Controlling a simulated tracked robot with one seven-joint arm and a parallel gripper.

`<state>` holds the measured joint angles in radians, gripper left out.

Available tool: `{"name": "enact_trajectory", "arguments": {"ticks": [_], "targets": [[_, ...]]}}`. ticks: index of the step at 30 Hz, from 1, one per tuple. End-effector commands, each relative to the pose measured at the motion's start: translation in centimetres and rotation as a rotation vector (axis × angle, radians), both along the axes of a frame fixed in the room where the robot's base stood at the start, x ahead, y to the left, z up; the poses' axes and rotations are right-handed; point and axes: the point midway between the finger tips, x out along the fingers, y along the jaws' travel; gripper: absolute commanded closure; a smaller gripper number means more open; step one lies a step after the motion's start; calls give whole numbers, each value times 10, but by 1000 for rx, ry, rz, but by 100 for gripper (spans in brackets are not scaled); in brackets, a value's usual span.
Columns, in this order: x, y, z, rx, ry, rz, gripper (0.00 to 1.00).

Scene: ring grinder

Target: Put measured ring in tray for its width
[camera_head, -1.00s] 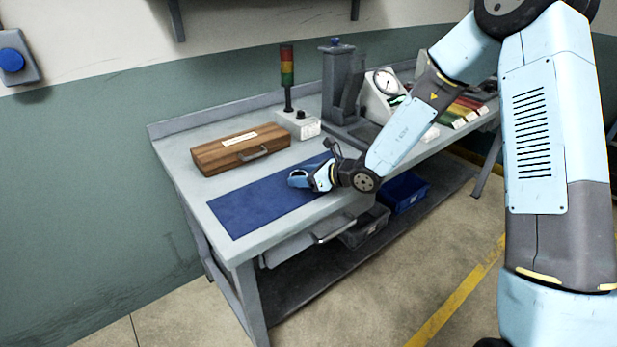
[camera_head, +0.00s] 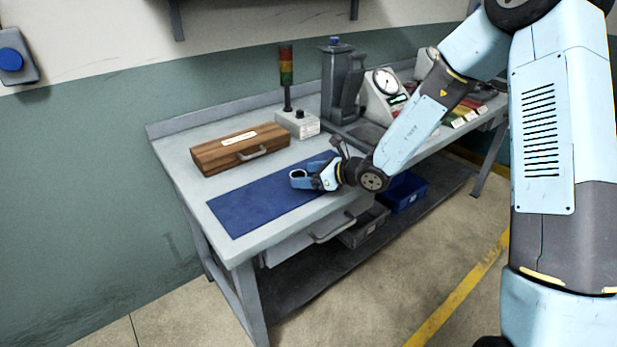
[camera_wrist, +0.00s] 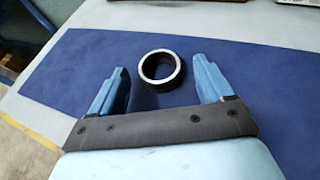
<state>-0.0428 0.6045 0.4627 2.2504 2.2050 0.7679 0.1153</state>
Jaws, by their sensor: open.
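The ring (camera_wrist: 175,81), dark inside with a bright metal rim, lies flat on the blue mat (camera_wrist: 250,65) in the wrist view. My gripper (camera_wrist: 165,83) is open, with one blue finger on each side of the ring and gaps between them. In the head view my gripper (camera_head: 298,178) is low over the right part of the mat (camera_head: 250,207), and the ring (camera_head: 298,173) shows small between its fingers. The trays (camera_head: 466,112), in red, yellow and green, stand at the bench's far right, partly hidden behind my arm.
A wooden case (camera_head: 240,149) lies behind the mat. A signal-light box (camera_head: 297,124), a grey press-like column (camera_head: 340,85) and a dial gauge (camera_head: 384,82) stand along the back. Blue and grey bins (camera_head: 403,192) sit below the bench. The mat's left part is clear.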

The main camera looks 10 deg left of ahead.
Motion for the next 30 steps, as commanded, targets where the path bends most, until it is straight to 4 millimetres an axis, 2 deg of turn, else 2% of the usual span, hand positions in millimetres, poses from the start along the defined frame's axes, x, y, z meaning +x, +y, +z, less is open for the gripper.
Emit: {"name": "enact_trajectory", "arguments": {"ticks": [9,15,26,30], "targets": [[-17,-55,24,-2,-2,-2,20],[-25,-78,34,-2,1,0,20],[-29,-88,38,-1,0,2,20],[-35,-90,49,-26,-49,44,20]]}}
